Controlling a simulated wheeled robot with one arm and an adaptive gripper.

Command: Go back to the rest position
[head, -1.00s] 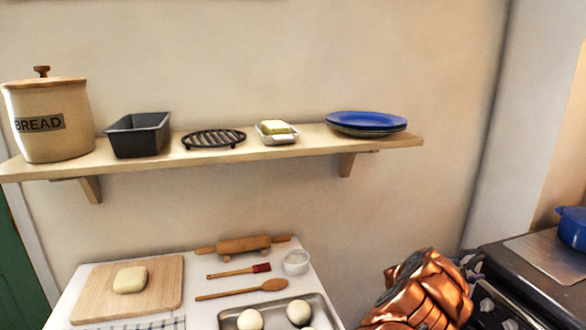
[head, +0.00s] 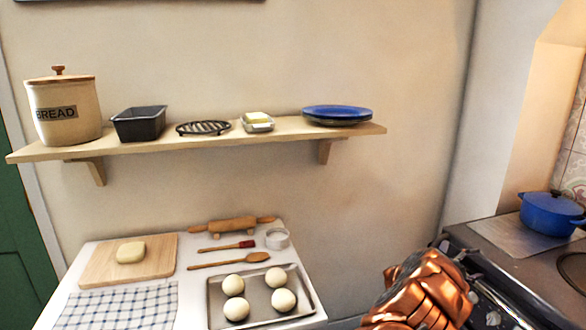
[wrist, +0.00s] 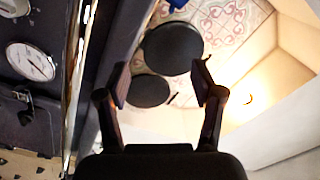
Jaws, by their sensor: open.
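My gripper (wrist: 161,84) is open and empty in the wrist view, its two dark fingers spread apart. Beyond the fingers are two round black hotplates and the patterned tiles. It does not touch anything that I can see. In the head view my copper-coloured arm shows at the bottom right, in front of the stove (head: 482,262).
A blue pot (head: 551,214) stands on the stove. On the left, a white table (head: 190,283) bears a tray (head: 215,301) with several dough balls, a board (head: 98,265), a rolling pin (head: 233,226) and utensils. A wall shelf (head: 285,131) holds a bread crock, tin, trivet, butter dish and plates.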

